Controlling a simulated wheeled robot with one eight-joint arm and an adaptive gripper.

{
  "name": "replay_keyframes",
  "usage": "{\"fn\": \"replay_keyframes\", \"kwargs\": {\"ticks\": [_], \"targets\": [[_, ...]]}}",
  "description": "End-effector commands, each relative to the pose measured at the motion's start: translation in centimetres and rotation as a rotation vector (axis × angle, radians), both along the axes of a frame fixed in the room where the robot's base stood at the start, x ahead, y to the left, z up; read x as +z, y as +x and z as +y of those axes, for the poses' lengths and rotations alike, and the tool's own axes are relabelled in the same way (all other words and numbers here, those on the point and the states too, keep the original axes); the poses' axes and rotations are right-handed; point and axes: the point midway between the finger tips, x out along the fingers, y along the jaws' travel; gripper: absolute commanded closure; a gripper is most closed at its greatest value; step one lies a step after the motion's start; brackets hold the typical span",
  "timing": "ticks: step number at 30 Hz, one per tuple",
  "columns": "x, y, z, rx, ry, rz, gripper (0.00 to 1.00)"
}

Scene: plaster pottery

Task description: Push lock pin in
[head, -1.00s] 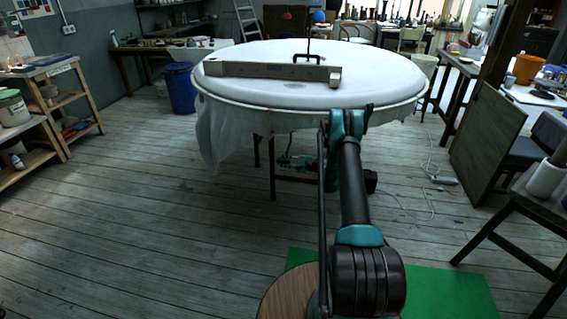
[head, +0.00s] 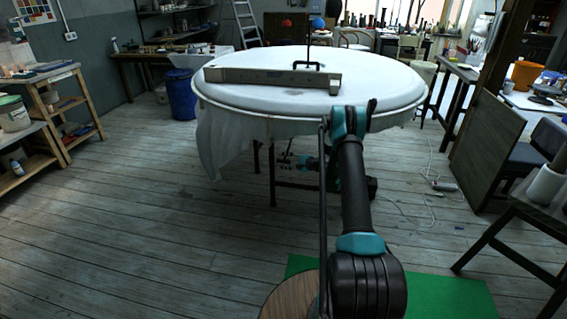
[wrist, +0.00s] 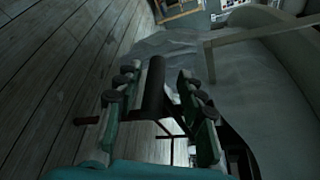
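My gripper (head: 287,161) is low under the front edge of the round, white-covered table (head: 250,105), beside a dark table leg (head: 272,180). In the wrist view my gripper (wrist: 160,78) has its two teal-and-grey fingers apart. A dark cylinder (wrist: 152,88) shows between the fingers, nearer the left one. I cannot tell whether it is touched or whether it is part of the table's frame. I cannot make out a lock pin for certain in either view; the underside of the table is dark and mostly hidden in the head view.
A long grey bar (head: 265,78) lies on the tabletop, near a black handle (head: 307,66). White cloth (head: 220,150) hangs from the table's left side. A white cable (head: 405,215) lies on the floor to the right. The floor at left is clear.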

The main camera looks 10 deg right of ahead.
Motion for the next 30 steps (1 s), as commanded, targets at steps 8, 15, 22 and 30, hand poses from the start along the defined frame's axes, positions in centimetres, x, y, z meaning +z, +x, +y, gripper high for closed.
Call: {"fn": "replay_keyframes", "kwargs": {"ticks": [8,15,22,30], "targets": [[0.0,-0.1,-0.1,0.001,-0.002,0.0,0.6],[0.6,-1.8,-2.5,-0.002,-0.002,0.0,0.6],[1.6,-4.6,-6.3,-0.002,-0.002,0.001,0.6],[2.4,-6.7,-8.9,0.0,-0.002,0.0,0.6]]}}
